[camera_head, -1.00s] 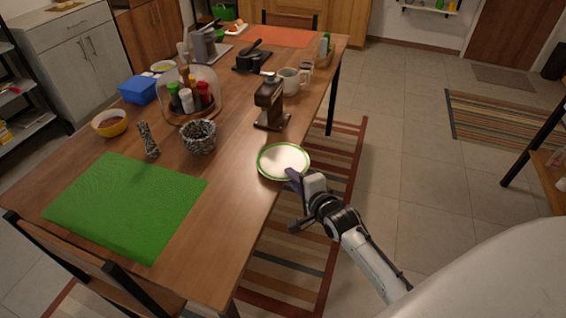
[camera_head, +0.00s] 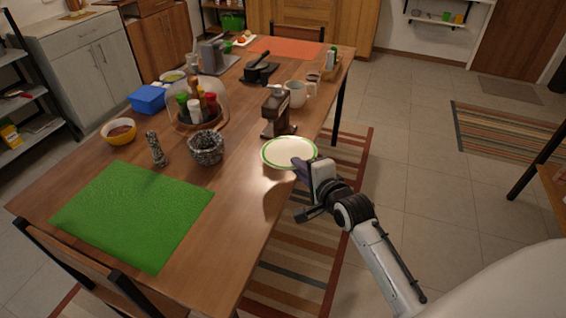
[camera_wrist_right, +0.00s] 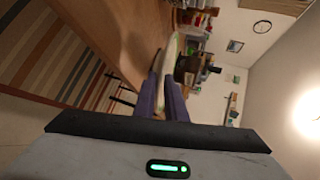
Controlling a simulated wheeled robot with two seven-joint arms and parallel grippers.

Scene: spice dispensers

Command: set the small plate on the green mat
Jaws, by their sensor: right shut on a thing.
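The small plate (camera_head: 289,152) is white with a green rim. It is held near the table's right edge, slightly above the tabletop. My right gripper (camera_head: 304,168) is shut on the plate's near right rim. In the right wrist view the plate (camera_wrist_right: 172,48) shows nearly edge-on between the purple fingers (camera_wrist_right: 164,90). The green mat (camera_head: 133,214) lies flat and bare at the table's near left. My left gripper is not in view.
A stone mortar (camera_head: 206,148), a pepper mill (camera_head: 156,149) and a coffee grinder (camera_head: 277,112) stand between or behind the plate and mat. A glass dome (camera_head: 198,104) covers spice bottles. The table (camera_head: 228,215) is clear between the plate and mat. A chair (camera_head: 85,268) stands in front.

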